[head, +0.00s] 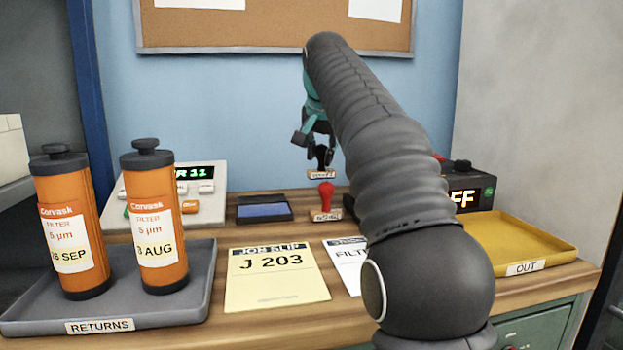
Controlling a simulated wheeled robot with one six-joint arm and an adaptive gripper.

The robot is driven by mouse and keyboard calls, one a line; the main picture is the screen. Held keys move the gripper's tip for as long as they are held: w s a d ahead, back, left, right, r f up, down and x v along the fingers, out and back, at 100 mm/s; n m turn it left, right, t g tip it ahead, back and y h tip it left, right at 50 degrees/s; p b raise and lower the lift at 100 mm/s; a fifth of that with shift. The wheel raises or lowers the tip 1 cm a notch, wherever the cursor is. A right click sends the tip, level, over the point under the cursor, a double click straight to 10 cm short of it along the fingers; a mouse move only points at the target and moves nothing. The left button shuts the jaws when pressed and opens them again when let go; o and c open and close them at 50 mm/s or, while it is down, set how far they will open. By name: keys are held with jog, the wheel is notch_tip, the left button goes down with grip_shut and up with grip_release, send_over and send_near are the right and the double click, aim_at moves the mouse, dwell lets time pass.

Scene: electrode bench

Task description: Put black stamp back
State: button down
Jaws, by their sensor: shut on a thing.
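My gripper (318,138) is shut on the black stamp (321,158), whose dark handle points up into the jaws. The stamp hangs upright in the air, its small pale label facing me, too small to read surely. It appears just above and behind the red stamp (327,193), which stands on the bench at the back. A dark ink pad (264,211) lies open on the bench to the left. What lies right of the red stamp is mostly hidden by my arm.
A grey RETURNS tray (200,285) holds two orange filters (68,215). A yellow job slip (277,277) reading J 203 lies mid-bench, beside a partly hidden white sheet (347,262). A yellow OUT tray (520,235) is at right. A device with a green display (205,208) stands behind.

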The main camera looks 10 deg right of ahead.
aim_at(313, 171)
jog(key=shift+w+a+f, duration=0.45)
jog(key=shift+a+f, duration=0.05)
jog(key=shift+a, duration=0.25)
jog(key=shift+a+f, duration=0.1)
jog(key=shift+f, duration=0.15)
jog(key=shift+f+b, duration=1)
jog(key=shift+f, duration=0.8)
jog(key=shift+f, duration=0.1)
jog(key=c, duration=0.9)
grip_release()
